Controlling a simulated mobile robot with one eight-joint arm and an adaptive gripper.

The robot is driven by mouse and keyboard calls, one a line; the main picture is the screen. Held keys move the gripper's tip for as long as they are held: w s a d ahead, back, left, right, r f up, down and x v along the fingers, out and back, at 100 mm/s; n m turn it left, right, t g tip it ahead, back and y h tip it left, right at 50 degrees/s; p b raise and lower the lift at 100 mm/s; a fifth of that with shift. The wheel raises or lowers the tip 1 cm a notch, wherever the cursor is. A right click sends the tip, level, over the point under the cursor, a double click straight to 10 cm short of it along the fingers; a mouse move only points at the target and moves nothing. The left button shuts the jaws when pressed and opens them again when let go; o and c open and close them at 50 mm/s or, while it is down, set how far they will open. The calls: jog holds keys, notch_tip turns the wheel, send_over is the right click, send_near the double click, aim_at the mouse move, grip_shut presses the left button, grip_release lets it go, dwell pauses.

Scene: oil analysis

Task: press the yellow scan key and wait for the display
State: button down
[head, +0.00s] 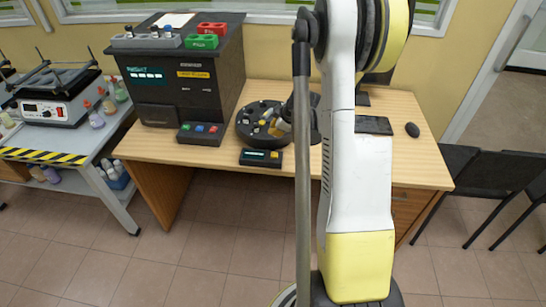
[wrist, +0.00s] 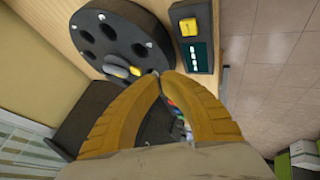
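The yellow scan key (wrist: 188,27) sits on a small dark box (wrist: 208,10), beside its dark teal display (wrist: 195,57), which shows a short row of white marks. In the head view the same box (head: 247,160) lies near the desk's front edge, with the display (head: 262,155) lit. My gripper (wrist: 163,74) has yellow fingers with their tips together and nothing visible between them. The tips are apart from the key in the wrist picture, over the edge of the round black carousel. In the head view my arm partly hides the gripper.
The black carousel (head: 245,124) stands just behind the box. A small three-button panel (head: 200,133) is to its left, before a large black analyser (head: 160,89). A keyboard (head: 374,125) and mouse (head: 412,130) lie right of my arm.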

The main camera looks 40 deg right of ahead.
aim_at(274, 152)
jog(key=shift+f, duration=0.1)
notch_tip(274, 152, down, 9)
jog(key=b, duration=0.6)
jog(key=shift+r, duration=0.2)
dwell(1.2)
jog(key=shift+f+b, duration=0.4)
jog(key=shift+b, duration=0.25)
jog(key=shift+f+b, duration=0.5)
dwell(0.4)
jog(key=shift+r, duration=0.1)
jog(key=shift+r+p, duration=0.55)
jog(key=shift+r, duration=0.3)
